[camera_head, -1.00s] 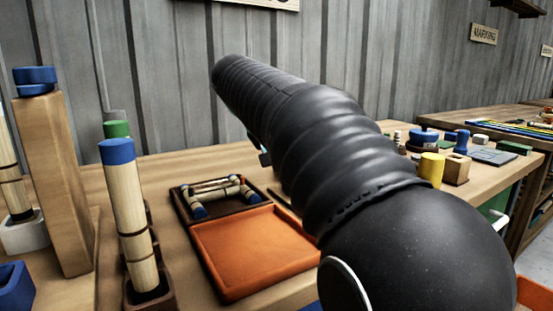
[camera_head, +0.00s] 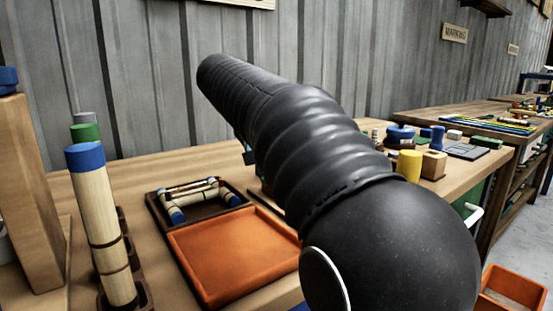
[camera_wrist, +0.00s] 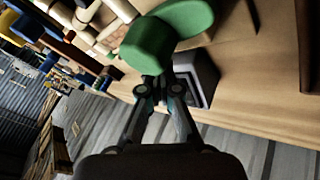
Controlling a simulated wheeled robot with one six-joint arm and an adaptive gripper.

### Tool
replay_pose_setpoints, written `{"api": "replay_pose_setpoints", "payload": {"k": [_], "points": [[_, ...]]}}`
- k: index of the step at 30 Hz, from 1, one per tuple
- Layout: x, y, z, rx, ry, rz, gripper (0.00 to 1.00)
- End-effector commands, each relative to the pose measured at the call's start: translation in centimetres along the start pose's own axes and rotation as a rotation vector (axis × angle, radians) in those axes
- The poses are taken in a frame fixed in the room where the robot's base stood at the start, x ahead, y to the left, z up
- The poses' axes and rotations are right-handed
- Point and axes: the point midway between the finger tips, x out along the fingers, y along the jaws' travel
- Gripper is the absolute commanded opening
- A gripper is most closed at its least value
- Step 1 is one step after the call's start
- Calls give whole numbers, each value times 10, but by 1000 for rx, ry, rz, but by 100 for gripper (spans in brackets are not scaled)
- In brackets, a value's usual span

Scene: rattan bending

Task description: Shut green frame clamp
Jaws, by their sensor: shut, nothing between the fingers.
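A green clamp part (camera_wrist: 150,43), rounded and block-like, fills the upper middle of the wrist view, with a second green rounded piece (camera_wrist: 188,15) behind it. My gripper (camera_wrist: 163,86) is shut and empty, its fingertips just below the near green part; I cannot tell whether they touch it. A dark grey block (camera_wrist: 198,76) lies right behind the fingers. In the head view my black arm hides the gripper and the green clamp. Whether the clamp is open or closed cannot be told.
An orange tray (camera_head: 232,262) and a dark tray (camera_head: 160,211) with blue-ended rattan pieces stand left of my arm. Rattan poles with a blue cap (camera_head: 84,157) and a green cap (camera_head: 85,132) stand further left. A yellow cylinder (camera_head: 409,165) stands at right.

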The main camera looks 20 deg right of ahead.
Motion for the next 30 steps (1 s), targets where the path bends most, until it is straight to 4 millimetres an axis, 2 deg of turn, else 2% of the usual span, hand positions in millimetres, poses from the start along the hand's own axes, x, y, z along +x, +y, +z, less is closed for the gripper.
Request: {"api": "replay_pose_setpoints", "payload": {"k": [20, 25, 30], "points": [[-2, 0, 1, -1, 1, -1, 0], [-21, 0, 0, -2, 3, -2, 0], [-54, 0, 0, -2, 5, -2, 0]]}}
